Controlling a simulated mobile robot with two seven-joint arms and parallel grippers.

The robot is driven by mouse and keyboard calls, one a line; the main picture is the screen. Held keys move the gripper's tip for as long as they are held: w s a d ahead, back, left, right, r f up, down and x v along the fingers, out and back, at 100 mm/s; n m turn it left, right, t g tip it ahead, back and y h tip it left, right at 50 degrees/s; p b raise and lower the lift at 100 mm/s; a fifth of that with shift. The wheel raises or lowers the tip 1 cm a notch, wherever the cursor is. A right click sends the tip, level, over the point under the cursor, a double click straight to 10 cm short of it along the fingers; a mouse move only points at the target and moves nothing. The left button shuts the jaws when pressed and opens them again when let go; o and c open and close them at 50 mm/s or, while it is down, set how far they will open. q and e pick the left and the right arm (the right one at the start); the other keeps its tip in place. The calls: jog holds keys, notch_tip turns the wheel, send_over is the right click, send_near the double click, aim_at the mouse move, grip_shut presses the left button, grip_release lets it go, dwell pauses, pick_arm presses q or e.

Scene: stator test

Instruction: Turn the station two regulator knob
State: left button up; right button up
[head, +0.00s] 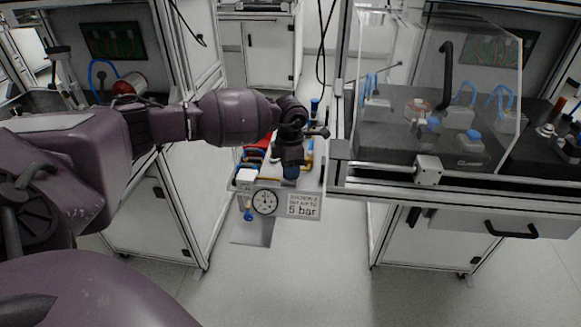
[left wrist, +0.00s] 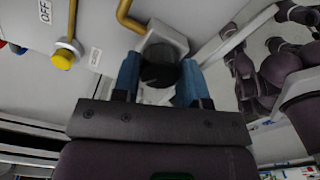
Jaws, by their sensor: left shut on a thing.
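The black regulator knob (left wrist: 158,70) sits between the two blue fingertips of my left gripper (left wrist: 158,82) in the left wrist view. The gripper is shut on it, one finger on each side. In the head view my left gripper (head: 291,172) reaches down onto the small pneumatic panel (head: 275,190); the knob is hidden there behind the gripper. A round pressure gauge (head: 264,202) and a sign reading "5 bar" (head: 304,206) are on the panel's front. The gauge needle is too small to read. My right gripper is in neither view.
A yellow knob (left wrist: 63,59) and brass pipes (left wrist: 130,16) are close to the gripper in the wrist view. A bench with a clear guard (head: 465,80) stands to the right. Grey floor (head: 300,270) is clear in front.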

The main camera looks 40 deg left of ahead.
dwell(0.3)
pick_arm(q)
jog(key=o, duration=0.9)
notch_tip(320, 180, up, 11)
jog(key=shift+f+p, duration=0.1)
jog(key=shift+p, duration=0.85)
jog(key=shift+s, duration=0.1)
